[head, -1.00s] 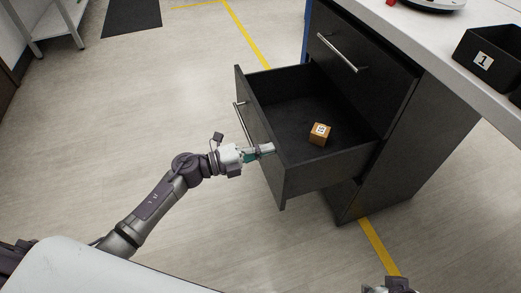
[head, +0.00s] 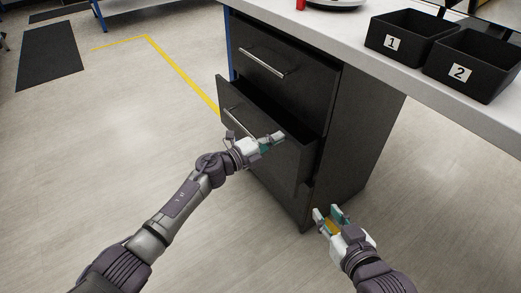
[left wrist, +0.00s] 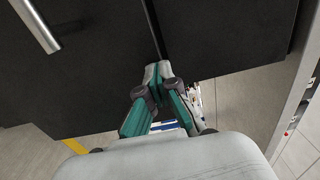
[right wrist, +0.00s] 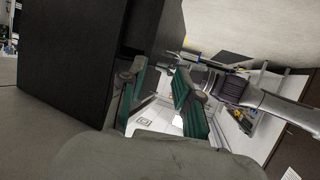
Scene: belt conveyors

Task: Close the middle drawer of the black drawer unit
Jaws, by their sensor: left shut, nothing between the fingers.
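The black drawer unit (head: 350,135) stands under the counter. Its middle drawer (head: 268,105) is partly open, with only a narrow strip of its inside showing behind the front panel with its silver handle (head: 238,122). My left gripper (head: 277,138) is shut and empty at the drawer front, by its right side; the left wrist view shows its fingertips (left wrist: 157,70) against or very close to the dark panel. My right gripper (head: 328,213) is open and empty near the unit's lower front corner; its spread fingers (right wrist: 158,85) show in the right wrist view beside a dark panel.
The closed top drawer (head: 275,65) has a silver handle. The white counter (head: 395,70) carries black bins marked 1 (head: 405,38) and 2 (head: 470,68). The floor to the left is clear, with a yellow line (head: 180,70) and a dark mat (head: 50,60).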

